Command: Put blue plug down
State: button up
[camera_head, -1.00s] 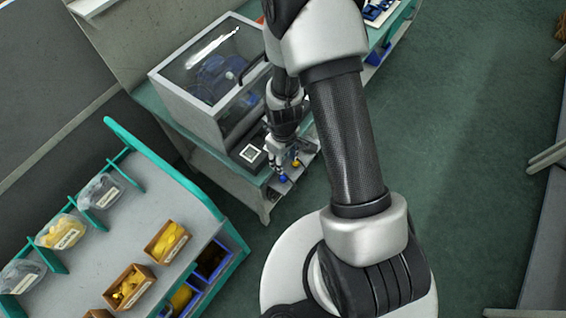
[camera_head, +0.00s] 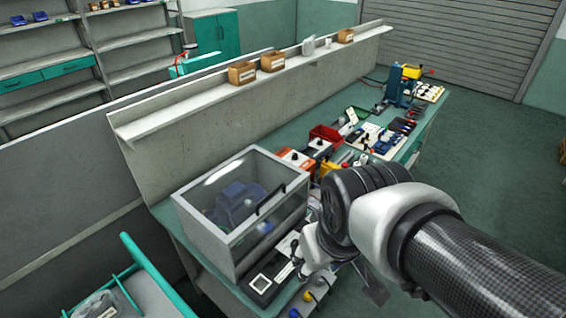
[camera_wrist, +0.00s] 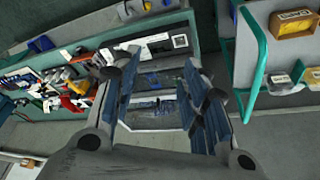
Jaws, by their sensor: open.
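The blue plug (camera_head: 294,313) is at the bottom edge of the head view, on the small shelf at the bench's front, beside a yellow plug (camera_head: 307,297) and a dark one. In the wrist view, small blue (camera_wrist: 169,3) and yellow (camera_wrist: 148,5) spots show at the top edge, apart from my fingers. My gripper (camera_wrist: 160,62) is open, with nothing between its fingers. In the head view my arm hides much of the gripper, which hangs above the bench front near the plugs.
A clear-walled case (camera_head: 240,215) with a blue pump inside stands on the bench. A black device with a white square (camera_head: 262,284) lies in front of it. Trays and tools crowd the bench farther right. A teal-framed rack (camera_head: 145,270) stands at lower left. Green floor is free at right.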

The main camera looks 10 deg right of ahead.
jog(key=s+r+m, duration=0.1)
jog(key=s+r, duration=0.1)
jog(key=s, duration=0.3)
jog(key=shift+s+r+t, duration=0.2)
jog(key=shift+r+t, duration=0.2)
jog(key=shift+f, duration=0.1)
notch_tip(320, 180, down, 4)
jog(key=b, duration=0.4)
dwell(0.3)
